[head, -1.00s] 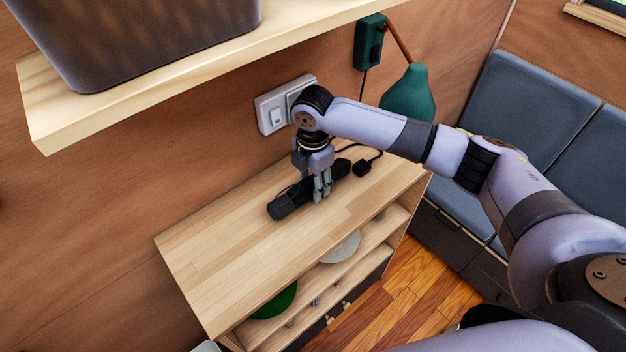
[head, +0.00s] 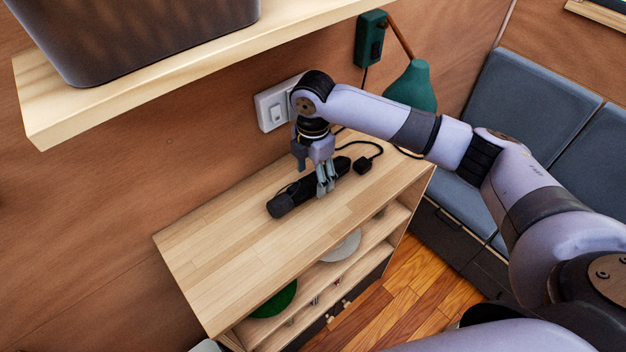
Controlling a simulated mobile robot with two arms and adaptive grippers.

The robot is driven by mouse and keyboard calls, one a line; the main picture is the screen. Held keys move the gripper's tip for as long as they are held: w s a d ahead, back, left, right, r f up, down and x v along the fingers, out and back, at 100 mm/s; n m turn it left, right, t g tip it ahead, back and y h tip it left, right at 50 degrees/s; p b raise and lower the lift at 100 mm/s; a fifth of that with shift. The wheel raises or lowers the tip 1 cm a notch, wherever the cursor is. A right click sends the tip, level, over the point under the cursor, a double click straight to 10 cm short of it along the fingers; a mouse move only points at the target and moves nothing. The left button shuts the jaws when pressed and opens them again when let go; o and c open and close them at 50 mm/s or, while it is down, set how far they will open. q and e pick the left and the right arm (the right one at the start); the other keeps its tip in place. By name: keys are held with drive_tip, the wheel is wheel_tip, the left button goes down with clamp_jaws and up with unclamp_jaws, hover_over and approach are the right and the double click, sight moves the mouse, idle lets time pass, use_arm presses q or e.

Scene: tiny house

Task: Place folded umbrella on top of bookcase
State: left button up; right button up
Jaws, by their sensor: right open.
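The folded umbrella (head: 291,197) is black and lies flat on the wooden top of the bookcase (head: 215,258). My right gripper (head: 325,190) points down at the umbrella's middle, with its fingers open at the near side of it. The gripper hides part of the umbrella, and I cannot tell whether the fingers touch it. My left gripper is not in the head view.
A wall shelf (head: 150,95) with a dark bin (head: 150,35) overhangs at upper left. A black plug and cord (head: 364,165) lie beside the umbrella. A green lamp (head: 411,88) and grey bench cushions (head: 530,95) are at right. The bookcase top's near left is clear.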

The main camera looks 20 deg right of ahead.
sight(313, 177)
wheel_tip(313, 177, up, 10)
drive_tip(key=b, duration=0.2)
drive_tip(key=shift+f, duration=0.1)
idle(0.4)
